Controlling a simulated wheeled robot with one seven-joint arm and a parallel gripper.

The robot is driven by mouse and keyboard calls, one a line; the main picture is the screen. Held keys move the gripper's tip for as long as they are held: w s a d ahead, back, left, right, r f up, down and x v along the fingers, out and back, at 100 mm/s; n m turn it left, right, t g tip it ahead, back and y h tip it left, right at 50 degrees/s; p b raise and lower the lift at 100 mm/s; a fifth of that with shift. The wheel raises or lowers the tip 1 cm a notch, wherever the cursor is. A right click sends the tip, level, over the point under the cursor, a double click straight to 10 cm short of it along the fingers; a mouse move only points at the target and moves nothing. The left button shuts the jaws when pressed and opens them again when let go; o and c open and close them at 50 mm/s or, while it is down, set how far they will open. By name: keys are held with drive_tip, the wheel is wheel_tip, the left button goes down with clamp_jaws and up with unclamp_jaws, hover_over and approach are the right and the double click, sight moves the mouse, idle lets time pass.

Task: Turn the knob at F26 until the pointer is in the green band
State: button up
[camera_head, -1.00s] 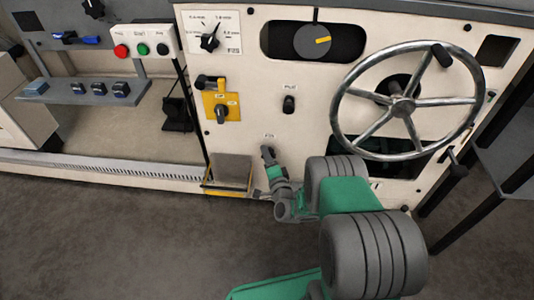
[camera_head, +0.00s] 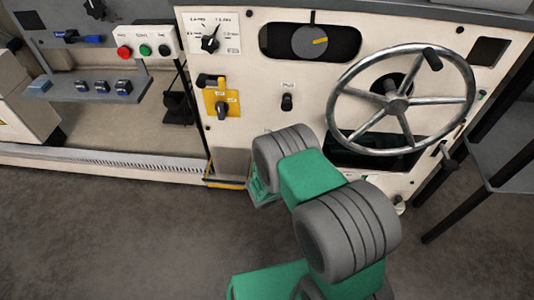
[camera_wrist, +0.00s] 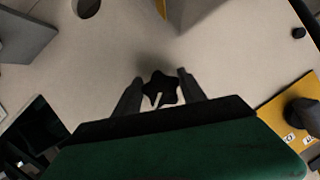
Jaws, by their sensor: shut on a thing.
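A black lobed knob (camera_wrist: 160,90) with a white mark sits on the cream panel in the wrist view. My gripper (camera_wrist: 161,88) is shut on it, one grey finger on each side. In the head view my grey and green arm covers both the gripper and this knob, and the small label above is too small to read. I see no green band in either view. A round grey disc with an orange pointer (camera_head: 319,41) shows in a dark window at the top of the panel, the pointer lying nearly level to the right.
A large handwheel (camera_head: 397,105) stands out from the panel right of my arm. A yellow plate with a black switch (camera_head: 222,108), a small black knob (camera_head: 287,102) and a dial knob (camera_head: 210,44) are on the panel. Open floor lies in front.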

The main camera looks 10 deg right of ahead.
drive_tip(key=shift+f+n+g+h+b, duration=0.1)
drive_tip(key=shift+n+g+h+b, duration=0.2)
drive_tip(key=shift+n+h+b, duration=0.6)
drive_tip(key=shift+y, duration=0.3)
drive_tip(key=o, duration=1.4)
drive_tip(key=shift+c, duration=0.2)
drive_tip(key=p+v, duration=0.2)
drive_tip(key=v, duration=0.6)
drive_tip(key=shift+p, duration=0.3)
